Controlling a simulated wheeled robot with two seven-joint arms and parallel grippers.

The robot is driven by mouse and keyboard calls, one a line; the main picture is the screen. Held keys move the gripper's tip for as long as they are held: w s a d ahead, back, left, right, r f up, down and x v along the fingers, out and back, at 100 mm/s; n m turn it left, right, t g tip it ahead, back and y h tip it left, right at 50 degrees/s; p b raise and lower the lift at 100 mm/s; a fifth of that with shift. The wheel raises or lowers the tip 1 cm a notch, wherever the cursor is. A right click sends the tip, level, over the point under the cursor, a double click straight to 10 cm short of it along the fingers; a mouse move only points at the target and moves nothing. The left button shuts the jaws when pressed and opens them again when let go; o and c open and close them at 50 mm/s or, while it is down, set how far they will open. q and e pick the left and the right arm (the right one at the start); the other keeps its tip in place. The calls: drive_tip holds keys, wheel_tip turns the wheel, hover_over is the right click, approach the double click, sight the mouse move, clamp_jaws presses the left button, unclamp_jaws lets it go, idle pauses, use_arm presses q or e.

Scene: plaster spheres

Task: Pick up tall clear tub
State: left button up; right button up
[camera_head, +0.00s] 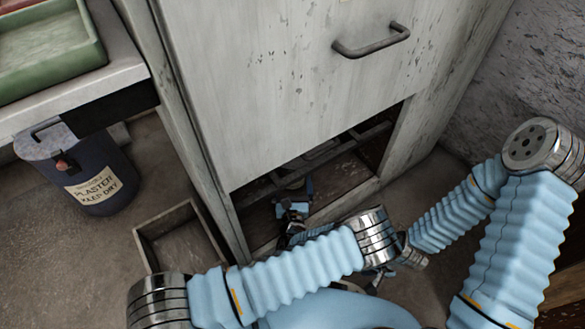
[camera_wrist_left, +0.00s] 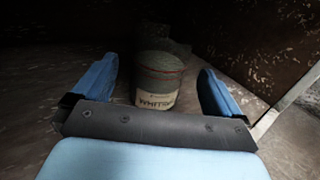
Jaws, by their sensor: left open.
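A tub (camera_wrist_left: 157,72) stands in a dark space in the left wrist view. It has a grey-green, see-through-looking body, a thin red line and a pale label reading "WHIT…". My left gripper (camera_head: 294,198) reaches into the low opening of the cabinet in the head view. In the left wrist view its two blue fingers (camera_wrist_left: 157,84) are open, one to each side of the tub, with gaps between. The tub cannot be made out in the head view.
The worn grey cabinet (camera_head: 270,80) has a handle (camera_head: 370,42) above the opening. Its edges lie close around my left arm. A blue plaster bin (camera_head: 85,172), an open wooden tray (camera_head: 165,222) and a bench with a green tray (camera_head: 45,60) stand at left.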

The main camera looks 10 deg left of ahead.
use_arm(q)
drive_tip(key=w, duration=0.3)
drive_tip(key=shift+w+a, duration=0.15)
drive_tip(key=shift+a, duration=0.2)
drive_tip(key=w, duration=0.1)
drive_tip(key=w+b, duration=0.1)
drive_tip(key=w, duration=0.2)
drive_tip(key=shift+w+a+f+b, duration=0.2)
drive_tip(key=shift+w+a+b, duration=0.05)
drive_tip(key=shift+a+b, duration=0.1)
drive_tip(key=shift+w+r, duration=0.1)
drive_tip(key=shift+w, duration=0.25)
drive_tip(key=shift+c, duration=0.5)
drive_tip(key=c, duration=0.8)
